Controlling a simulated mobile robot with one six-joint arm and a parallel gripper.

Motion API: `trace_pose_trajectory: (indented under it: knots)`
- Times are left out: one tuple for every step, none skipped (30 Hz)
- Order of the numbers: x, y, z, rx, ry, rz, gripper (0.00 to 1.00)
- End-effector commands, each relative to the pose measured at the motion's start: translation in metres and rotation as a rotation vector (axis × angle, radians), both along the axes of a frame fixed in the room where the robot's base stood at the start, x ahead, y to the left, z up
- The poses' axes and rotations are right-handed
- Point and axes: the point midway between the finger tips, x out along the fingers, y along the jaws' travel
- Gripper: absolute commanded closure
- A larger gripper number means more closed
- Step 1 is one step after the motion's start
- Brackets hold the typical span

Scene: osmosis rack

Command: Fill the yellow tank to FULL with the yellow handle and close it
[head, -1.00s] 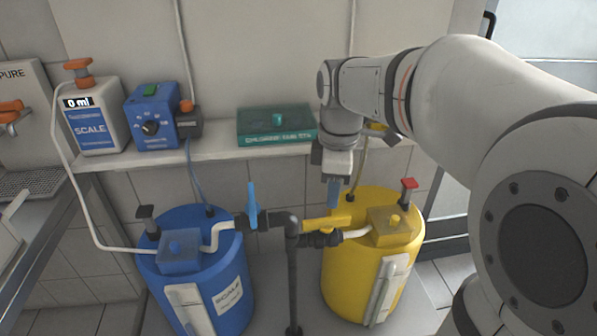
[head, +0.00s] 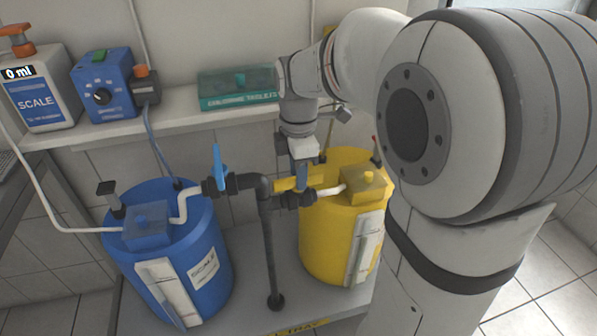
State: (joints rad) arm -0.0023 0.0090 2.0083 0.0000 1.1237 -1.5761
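The yellow tank (head: 325,245) stands right of the dark upright pipe, with a yellow box and knob (head: 366,187) on its lid and a pale level strip on its front. I cannot read a level on it. The yellow handle (head: 291,184) lies roughly level along the pipe between the two tanks. My gripper (head: 304,160) points down just above the right part of the yellow handle. Its fingertips are small and partly overlap the handle, so I cannot tell whether they touch it or how far apart they are.
A blue tank (head: 180,250) stands at left with an upright blue handle (head: 219,167) on its pipe. A shelf (head: 180,122) behind holds a scale bottle (head: 40,95), a blue dial box (head: 101,88) and a green box (head: 238,88). My arm covers the right side.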

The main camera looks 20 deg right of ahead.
Motion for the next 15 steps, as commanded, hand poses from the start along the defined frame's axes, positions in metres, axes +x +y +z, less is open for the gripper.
trace_pose_trajectory:
  knots:
    - [0.0000, 0.0000, -0.0002, 0.000, 0.000, 0.000, 0.66]
    - [0.0000, 0.0000, -0.0002, 0.000, 0.000, 0.000, 0.66]
    - [0.0000, 0.0000, 0.0000, 0.000, 0.000, 0.000, 0.66]
    - [0.0000, 0.0000, 0.0000, 0.000, 0.000, 0.000, 0.66]
    - [0.0000, 0.0000, 0.0000, 0.000, 0.000, 0.000, 0.66]
    - [0.0000, 0.0000, 0.0000, 0.000, 0.000, 0.000, 0.68]
    - [-0.0001, 0.0000, 0.0000, 0.000, 0.000, 0.000, 0.70]
    - [-0.0001, 0.0000, 0.0000, 0.000, 0.000, 0.000, 0.73]
    - [-0.0001, 0.0000, 0.0001, 0.000, 0.000, 0.000, 0.76]
    - [-0.0001, 0.0000, 0.0001, 0.000, 0.000, 0.000, 0.79]
    - [-0.0001, 0.0000, 0.0001, 0.000, 0.000, 0.000, 0.81]
    - [-0.0001, 0.0000, 0.0001, 0.000, 0.000, 0.000, 0.84]
    - [-0.0001, 0.0000, 0.0001, 0.000, 0.000, 0.000, 0.87]
    - [-0.0001, 0.0000, 0.0001, 0.000, 0.000, 0.000, 0.89]
    - [-0.0001, 0.0000, 0.0001, 0.000, 0.000, 0.000, 0.93]
